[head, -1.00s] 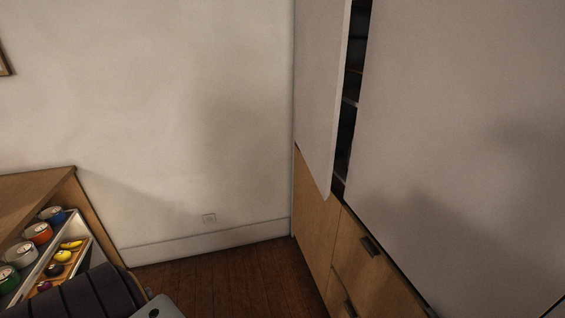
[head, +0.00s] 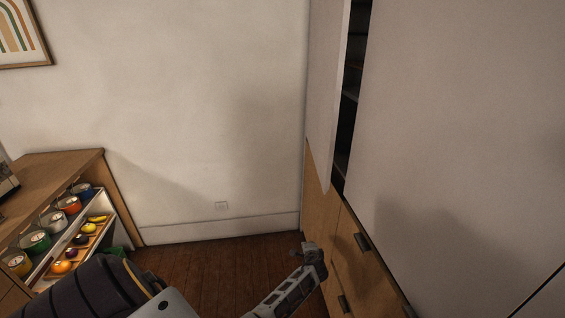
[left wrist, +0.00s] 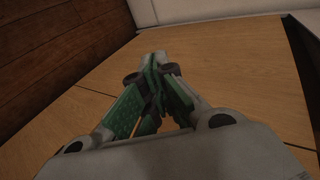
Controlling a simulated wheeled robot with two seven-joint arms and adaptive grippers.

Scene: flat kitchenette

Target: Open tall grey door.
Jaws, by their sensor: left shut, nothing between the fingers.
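A tall grey door (head: 325,90) on the cabinet at right stands slightly ajar, with a dark gap and shelf edges beside its right edge. A wider grey door panel (head: 450,120) fills the right of the head view. My left gripper (head: 311,248) is low in front of the wooden drawer fronts, below the ajar door and apart from it. In the left wrist view its green-padded fingers (left wrist: 154,68) are shut and empty, over a wooden front (left wrist: 235,85). A pale panel edge (left wrist: 190,10) shows at the top there. My right gripper is out of view.
Wooden drawers with dark handles (head: 363,241) lie under the doors. Dark wood floor (head: 210,265) is free between counter and cabinet.

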